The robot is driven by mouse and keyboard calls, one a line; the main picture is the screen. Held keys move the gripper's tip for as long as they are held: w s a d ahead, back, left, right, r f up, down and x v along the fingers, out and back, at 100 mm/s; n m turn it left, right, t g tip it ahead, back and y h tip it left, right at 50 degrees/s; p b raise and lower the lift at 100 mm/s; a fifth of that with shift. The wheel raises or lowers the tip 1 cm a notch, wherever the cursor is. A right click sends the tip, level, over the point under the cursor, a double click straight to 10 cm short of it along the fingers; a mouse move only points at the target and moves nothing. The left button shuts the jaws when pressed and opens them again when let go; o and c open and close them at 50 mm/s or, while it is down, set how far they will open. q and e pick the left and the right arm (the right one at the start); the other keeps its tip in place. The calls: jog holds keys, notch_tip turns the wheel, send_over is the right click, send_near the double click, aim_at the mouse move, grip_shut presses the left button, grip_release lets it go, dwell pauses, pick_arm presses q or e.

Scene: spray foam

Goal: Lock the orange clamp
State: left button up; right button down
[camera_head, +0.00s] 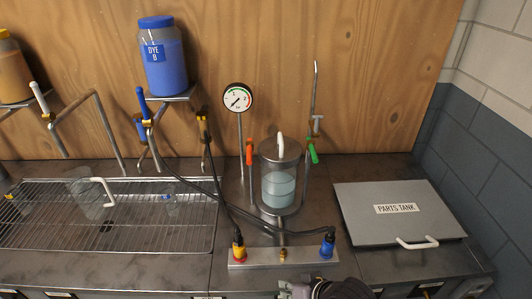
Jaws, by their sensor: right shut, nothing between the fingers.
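The orange clamp (249,151) is a small handle standing upright at the left side of the clear cylinder (279,186). The cylinder has a metal lid with a white handle and holds pale blue liquid. My right gripper (290,288) is at the bottom edge of the view, shut and empty. It is well below and in front of the orange clamp, not touching it. Only part of this gripper shows. My left gripper is not in view.
A green handle (312,150) tilts at the cylinder's right. A pressure gauge (238,98) stands behind left. A connector strip (283,256) with cables lies in front. A wire rack (140,237) is left; the parts tank lid (390,222) is right, shut.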

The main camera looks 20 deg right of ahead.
jog(key=w+r+m+t+y, duration=0.2)
jog(key=w+r, duration=0.2)
jog(key=w, duration=0.2)
jog(key=m+t+y, duration=0.2)
jog(key=m+t, duration=0.3)
jog(key=m, duration=0.3)
send_near(250, 151)
jog(key=s+d, duration=0.4)
jog(key=shift+w+a+f, duration=0.1)
jog(key=shift+w+f, duration=0.05)
jog(key=shift+f, duration=0.15)
jog(key=shift+w, duration=0.1)
jog(key=p+x, duration=0.2)
jog(key=x, duration=0.8)
jog(key=shift+a+p, duration=0.15)
jog(key=shift+p, duration=0.2)
jog(key=shift+a+y, duration=0.1)
jog(key=shift+y, duration=0.3)
